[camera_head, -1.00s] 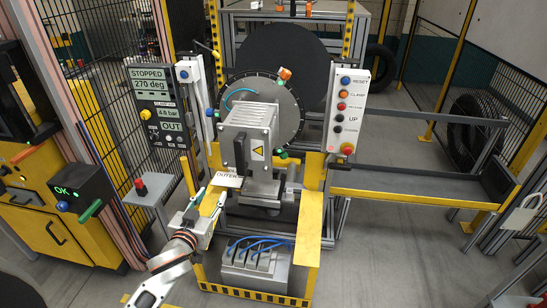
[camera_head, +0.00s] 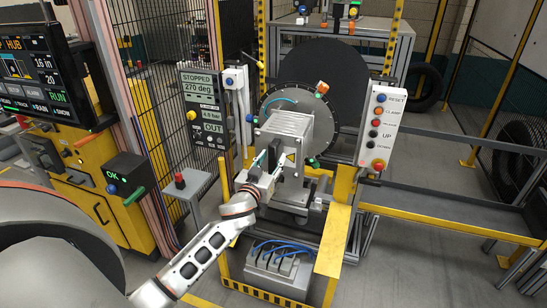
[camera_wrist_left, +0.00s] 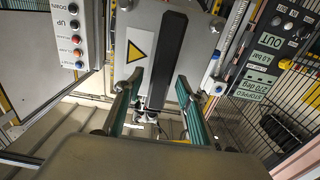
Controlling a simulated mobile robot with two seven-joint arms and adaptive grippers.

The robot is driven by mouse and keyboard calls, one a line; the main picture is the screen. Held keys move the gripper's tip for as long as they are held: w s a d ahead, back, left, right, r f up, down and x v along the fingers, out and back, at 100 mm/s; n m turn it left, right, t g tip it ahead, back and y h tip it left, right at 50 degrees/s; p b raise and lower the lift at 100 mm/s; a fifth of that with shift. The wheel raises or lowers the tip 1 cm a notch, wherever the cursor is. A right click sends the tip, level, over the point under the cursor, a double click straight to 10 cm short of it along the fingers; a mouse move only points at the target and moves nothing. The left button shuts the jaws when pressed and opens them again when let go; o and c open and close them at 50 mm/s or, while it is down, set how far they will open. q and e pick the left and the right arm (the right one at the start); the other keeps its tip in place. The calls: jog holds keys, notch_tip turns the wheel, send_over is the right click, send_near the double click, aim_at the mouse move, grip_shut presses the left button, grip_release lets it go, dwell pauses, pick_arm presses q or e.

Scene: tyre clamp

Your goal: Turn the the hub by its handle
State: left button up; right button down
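The hub (camera_head: 322,128) is a round grey disc with an orange knob (camera_head: 322,88) and a green knob (camera_head: 313,163) at its rim. A finned grey housing (camera_head: 290,124) stands in front of it. A long black bar (camera_wrist_left: 167,55), the only handle-like part near my gripper, is on the housing's front beside a yellow warning triangle (camera_wrist_left: 136,52). My left gripper (camera_head: 268,163) is at this front face. In the left wrist view its teal fingers (camera_wrist_left: 158,82) are spread, with the bar showing between them; I see no contact. My right gripper is not in view.
A display (camera_head: 204,85) reads STOPPED, 270 deg and OUT. A button panel (camera_head: 380,125) stands to the right of the hub. A yellow frame (camera_head: 332,240) and a grey block with blue hoses (camera_head: 280,268) are below. A pedestal with a red button (camera_head: 180,181) is at left.

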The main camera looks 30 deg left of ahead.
pick_arm(q)
jog(key=shift+w+a, duration=0.15)
jog(key=shift+w, duration=0.5)
grip_shut()
